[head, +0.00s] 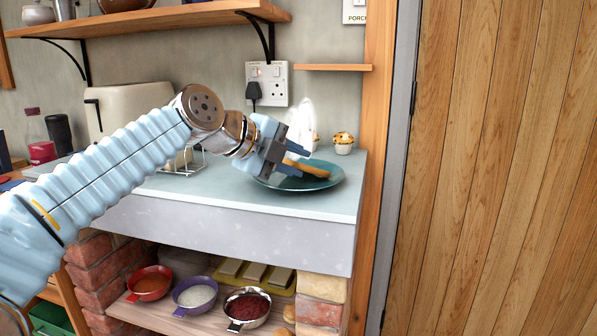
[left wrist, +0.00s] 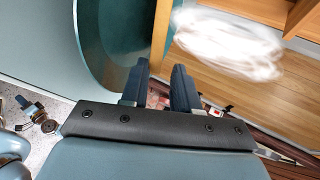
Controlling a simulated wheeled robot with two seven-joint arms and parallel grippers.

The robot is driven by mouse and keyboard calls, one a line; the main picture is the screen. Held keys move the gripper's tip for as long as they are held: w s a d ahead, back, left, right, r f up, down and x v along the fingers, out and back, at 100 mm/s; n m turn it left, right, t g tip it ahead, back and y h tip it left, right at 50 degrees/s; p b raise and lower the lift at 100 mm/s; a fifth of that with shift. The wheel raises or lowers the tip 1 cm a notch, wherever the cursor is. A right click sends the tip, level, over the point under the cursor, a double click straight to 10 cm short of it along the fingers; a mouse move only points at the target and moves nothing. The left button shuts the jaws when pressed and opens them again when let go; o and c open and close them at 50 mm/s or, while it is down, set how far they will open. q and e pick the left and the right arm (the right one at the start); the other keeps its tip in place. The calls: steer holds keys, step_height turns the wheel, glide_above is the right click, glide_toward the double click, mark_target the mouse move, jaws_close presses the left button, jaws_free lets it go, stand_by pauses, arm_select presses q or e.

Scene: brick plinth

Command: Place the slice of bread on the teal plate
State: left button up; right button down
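The slice of bread (head: 315,171) shows nearly edge-on in the head view, as a tilted brown strip over the teal plate. The teal plate (head: 325,183) lies on the counter near its right end; it also shows in the left wrist view (left wrist: 100,40). My left gripper (head: 296,161) is over the plate, with one finger on each side of the slice, and appears shut on it. In the left wrist view its fingers (left wrist: 160,88) are a little apart. I cannot tell whether the slice touches the plate. My right gripper is out of view.
A muffin (head: 343,143) stands behind the plate, against the wall. A wire rack (head: 190,168) and a cream toaster (head: 120,105) stand to the left. A wooden shelf (head: 150,19) hangs above. Bowls (head: 195,293) sit below the counter (head: 220,197). A wooden door is at the right.

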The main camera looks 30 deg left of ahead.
arm_select(q)
steer(key=p+v, duration=0.1)
steer(key=v, duration=0.7)
step_height(320, 180, up, 7)
steer(key=s+p, duration=0.2)
steer(key=p, duration=0.3)
steer(key=shift+s+a+r+p, duration=0.2)
steer(key=shift+s+a+p, duration=0.1)
steer(key=shift+a, duration=0.2)
